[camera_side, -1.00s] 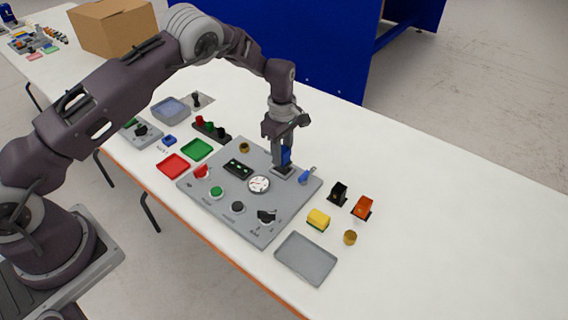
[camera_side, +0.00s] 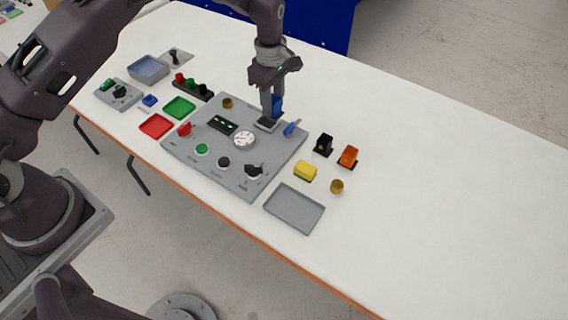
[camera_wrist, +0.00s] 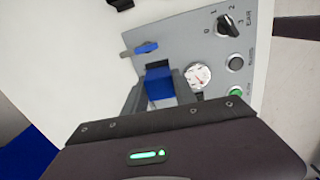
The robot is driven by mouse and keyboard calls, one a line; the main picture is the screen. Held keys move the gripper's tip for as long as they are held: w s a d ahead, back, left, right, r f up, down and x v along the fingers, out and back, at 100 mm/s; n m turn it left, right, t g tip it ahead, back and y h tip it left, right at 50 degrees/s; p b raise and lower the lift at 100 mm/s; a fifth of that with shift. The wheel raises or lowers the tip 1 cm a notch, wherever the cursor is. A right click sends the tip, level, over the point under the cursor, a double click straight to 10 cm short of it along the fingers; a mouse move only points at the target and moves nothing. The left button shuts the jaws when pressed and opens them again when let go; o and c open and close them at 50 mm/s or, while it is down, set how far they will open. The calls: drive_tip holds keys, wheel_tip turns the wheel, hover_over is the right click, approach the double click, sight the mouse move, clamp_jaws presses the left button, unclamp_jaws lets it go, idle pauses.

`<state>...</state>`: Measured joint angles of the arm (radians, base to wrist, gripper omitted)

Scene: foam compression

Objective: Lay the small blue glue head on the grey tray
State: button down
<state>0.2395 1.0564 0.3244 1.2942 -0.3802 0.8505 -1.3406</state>
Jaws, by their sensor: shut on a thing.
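The small blue glue head, seen as a blue block (camera_side: 277,104), is between the fingers of my gripper (camera_side: 269,112). In the wrist view the blue block (camera_wrist: 160,84) fills the space between the two grey fingers of my gripper (camera_wrist: 163,93). My gripper points down over the far right part of the grey panel, at a small dark-topped square fixture (camera_side: 266,124). I cannot tell whether the block touches the fixture. The grey tray (camera_side: 294,209) lies empty and flat on the table, in front of the panel's right corner.
The grey panel (camera_side: 205,165) carries knobs, a dial and a blue lever (camera_side: 292,128) close to my gripper. Right of it stand a black block (camera_side: 324,144), an orange block (camera_side: 348,156), a yellow block (camera_side: 305,171) and a brass cylinder (camera_side: 337,187). The table's right side is clear.

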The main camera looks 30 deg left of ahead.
drive_tip(key=s+d+r+m, duration=0.1)
drive_tip(key=s+d+m, duration=0.3)
drive_tip(key=s+d, duration=1.2)
drive_tip(key=f, duration=0.6)
drive_tip(key=d+f, duration=0.1)
drive_tip(key=f, duration=0.2)
drive_tip(key=shift+s+f, duration=0.1)
drive_tip(key=shift+f, duration=0.3)
drive_tip(key=shift+f, duration=0.1)
drive_tip(key=c, duration=1)
unclamp_jaws()
